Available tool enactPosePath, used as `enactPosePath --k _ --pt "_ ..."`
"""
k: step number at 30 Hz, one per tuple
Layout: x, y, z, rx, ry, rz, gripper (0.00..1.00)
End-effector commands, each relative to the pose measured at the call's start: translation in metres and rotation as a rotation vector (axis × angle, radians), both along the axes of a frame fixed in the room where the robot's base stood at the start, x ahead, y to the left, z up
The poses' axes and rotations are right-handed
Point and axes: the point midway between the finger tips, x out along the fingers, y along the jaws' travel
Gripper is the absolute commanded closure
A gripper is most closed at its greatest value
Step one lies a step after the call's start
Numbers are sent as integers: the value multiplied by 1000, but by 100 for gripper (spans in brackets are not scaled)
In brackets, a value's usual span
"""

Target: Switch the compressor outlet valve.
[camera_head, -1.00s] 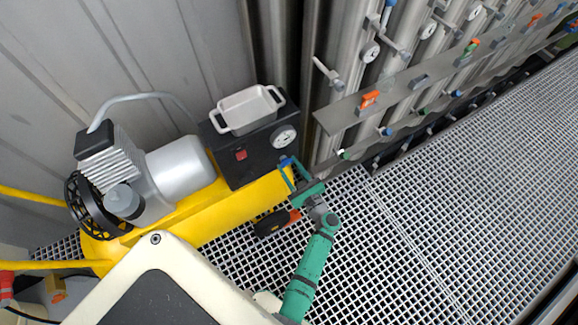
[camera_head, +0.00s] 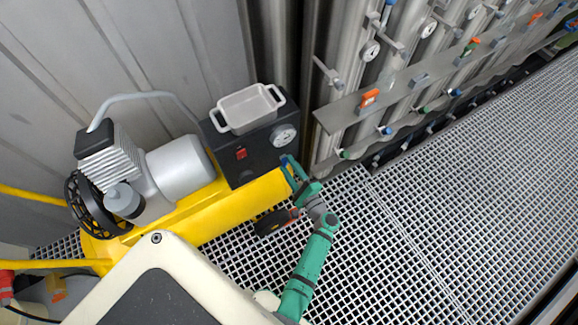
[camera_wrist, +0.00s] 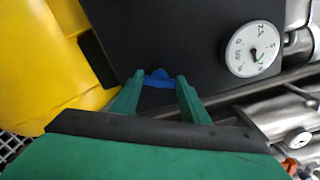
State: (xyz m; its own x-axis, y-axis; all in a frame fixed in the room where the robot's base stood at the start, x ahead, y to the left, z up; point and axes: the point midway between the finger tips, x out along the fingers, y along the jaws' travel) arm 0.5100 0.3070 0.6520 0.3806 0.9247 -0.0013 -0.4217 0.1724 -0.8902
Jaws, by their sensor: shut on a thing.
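The compressor is a yellow tank (camera_head: 235,207) with a silver motor and a black control box (camera_head: 250,160) on its right end. The valve's small blue handle (camera_wrist: 158,78) sits between my fingertips in the wrist view, in front of the black box. My green gripper (camera_head: 289,166) is at the lower right of the black box, shut on the blue handle. It also shows in the wrist view (camera_wrist: 160,84), one finger on each side of the handle. The valve body is hidden.
A round pressure gauge (camera_head: 284,135) is on the black box, and a white tray (camera_head: 247,108) rests on top. A dark object (camera_head: 270,222) lies below my gripper. Steel vessels and valve rails (camera_head: 400,95) stand to the right. The grating (camera_head: 450,220) is open at right.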

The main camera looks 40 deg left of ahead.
Motion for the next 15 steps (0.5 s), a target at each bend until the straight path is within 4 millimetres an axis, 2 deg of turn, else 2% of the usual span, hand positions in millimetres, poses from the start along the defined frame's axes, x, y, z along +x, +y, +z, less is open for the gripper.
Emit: enactPosePath --k 7,15 --pt "2 -3 -1 -66 -161 -9 82" --pt "2 -3 -1 -108 -261 -7 82"
